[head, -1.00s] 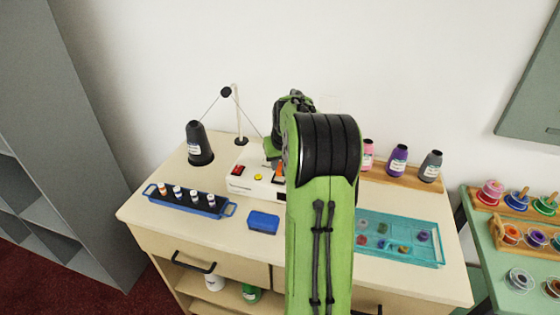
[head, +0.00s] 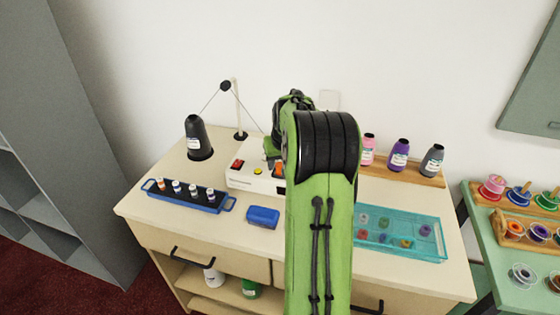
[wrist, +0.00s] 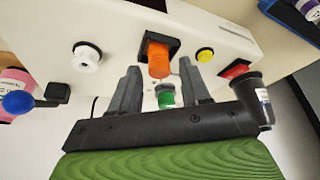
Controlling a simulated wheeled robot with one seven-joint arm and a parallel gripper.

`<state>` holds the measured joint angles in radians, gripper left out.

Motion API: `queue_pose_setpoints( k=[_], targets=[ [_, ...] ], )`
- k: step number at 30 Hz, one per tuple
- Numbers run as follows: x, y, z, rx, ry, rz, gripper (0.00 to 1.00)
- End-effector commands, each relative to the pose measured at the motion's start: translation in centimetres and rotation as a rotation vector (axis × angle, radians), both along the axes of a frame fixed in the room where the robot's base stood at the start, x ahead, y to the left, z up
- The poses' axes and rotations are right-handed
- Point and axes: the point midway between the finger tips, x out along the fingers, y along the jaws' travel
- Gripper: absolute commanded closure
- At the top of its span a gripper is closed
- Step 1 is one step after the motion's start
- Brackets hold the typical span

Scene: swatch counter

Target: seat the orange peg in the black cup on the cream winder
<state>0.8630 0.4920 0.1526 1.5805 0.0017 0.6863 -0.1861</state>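The cream winder (head: 243,181) stands on the counter, partly hidden behind my arm in the head view. The wrist view shows its cream face (wrist: 120,40) close up. The orange peg (wrist: 158,62) sticks out of the square black cup (wrist: 172,44) on the winder; I cannot tell how deep it sits. The peg also shows in the head view (head: 278,170) beside my arm. My gripper (wrist: 160,73) is open, its two dark fingers apart on either side of the peg's line. No contact with the peg is visible. A small green-and-white item (wrist: 165,97) shows between the fingers.
The winder has a yellow button (wrist: 205,54), a red switch (wrist: 235,69) and a white knob (wrist: 87,57). A black thread cone (head: 198,140), blue spool rack (head: 215,207), blue box (head: 262,217) and teal tray (head: 430,252) stand around it.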

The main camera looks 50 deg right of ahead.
Motion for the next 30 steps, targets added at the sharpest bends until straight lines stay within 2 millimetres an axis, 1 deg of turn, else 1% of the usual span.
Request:
queue_pose_setpoints(
  k=[8,11,14,18,24,27,30],
  targets=[
    [0.0,0.0,0.0,0.0,0.0,0.0,0.46],
    [-0.2,0.1,0.6,-0.001,0.0,0.0,0.46],
    [-0.8,0.4,2.4,-0.003,-0.002,-0.002,0.46],
    [-2.0,1.2,6.2,-0.005,-0.003,-0.001,0.46],
    [-3.9,2.3,11.4,-0.004,-0.003,-0.002,0.46],
    [-4.6,2.8,13.2,-0.003,-0.002,-0.002,0.46],
    [-5.0,3.1,14.3,-0.001,-0.001,0.0,0.46]
  ],
)
